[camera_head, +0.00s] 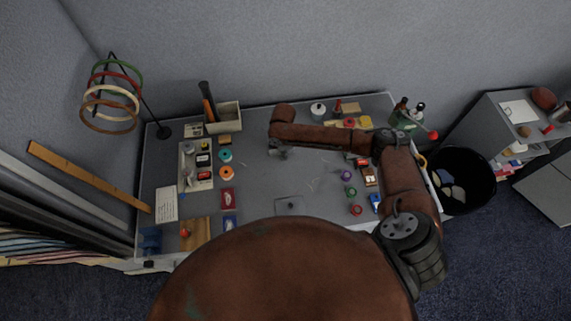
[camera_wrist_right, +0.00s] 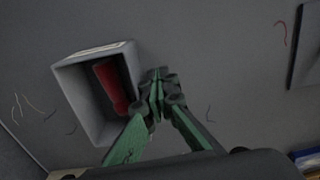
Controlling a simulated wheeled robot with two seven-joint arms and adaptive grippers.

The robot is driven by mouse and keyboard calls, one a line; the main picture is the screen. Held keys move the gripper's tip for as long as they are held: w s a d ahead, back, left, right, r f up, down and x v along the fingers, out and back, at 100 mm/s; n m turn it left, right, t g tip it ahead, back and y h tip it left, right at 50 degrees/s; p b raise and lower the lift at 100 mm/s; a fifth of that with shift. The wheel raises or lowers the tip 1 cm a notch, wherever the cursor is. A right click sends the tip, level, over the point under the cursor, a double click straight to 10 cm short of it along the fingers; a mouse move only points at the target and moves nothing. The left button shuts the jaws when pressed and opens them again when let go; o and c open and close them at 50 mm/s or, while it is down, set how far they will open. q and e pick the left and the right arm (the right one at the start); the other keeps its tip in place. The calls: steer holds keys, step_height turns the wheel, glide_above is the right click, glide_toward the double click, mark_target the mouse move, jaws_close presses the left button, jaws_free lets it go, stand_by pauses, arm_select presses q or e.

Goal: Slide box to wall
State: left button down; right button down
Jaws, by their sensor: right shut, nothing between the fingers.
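In the right wrist view, a small grey open box (camera_wrist_right: 66,82) with a pale rim stands on the grey table surface. A red object (camera_wrist_right: 110,86) lies inside it. My right gripper (camera_wrist_right: 156,92) has green fingers that are shut and empty, with the tips close beside the box's right side in that view. I cannot tell whether they touch it. In the head view, my right gripper (camera_head: 279,153) is low over the middle of the table, below my reddish-brown arm. My left gripper is not in view.
The grey wall (camera_head: 290,60) runs behind the table (camera_head: 262,190). A pale box (camera_head: 230,119) with upright tools stands near the wall, left of my arm. Small items line both sides of the table, with a flat grey plate (camera_head: 290,206) in front. The middle is mostly clear.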

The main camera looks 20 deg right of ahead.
steer(key=shift+w+d+b, duration=0.2)
steer(key=shift+w+b, duration=0.1)
steer(key=shift+w, duration=0.5)
steer(key=shift+w+d+b, duration=0.15)
steer(key=shift+w+b, duration=0.15)
steer(key=shift+w, duration=0.45)
steer(key=shift+w, duration=0.1)
steer(key=shift+w+d+f+b, duration=0.1)
steer(key=shift+w+d+b, duration=0.15)
steer(key=shift+w+b, duration=0.6)
steer(key=shift+w+d+r+b, duration=0.15)
steer(key=shift+w+b, duration=0.35)
steer(key=shift+w, duration=0.6)
steer(key=shift+w+d+f+b, duration=0.15)
steer(key=shift+w+d+b, duration=0.15)
steer(key=shift+w+b, duration=0.55)
steer(key=shift+w+d, duration=0.1)
steer(key=shift+w, duration=0.5)
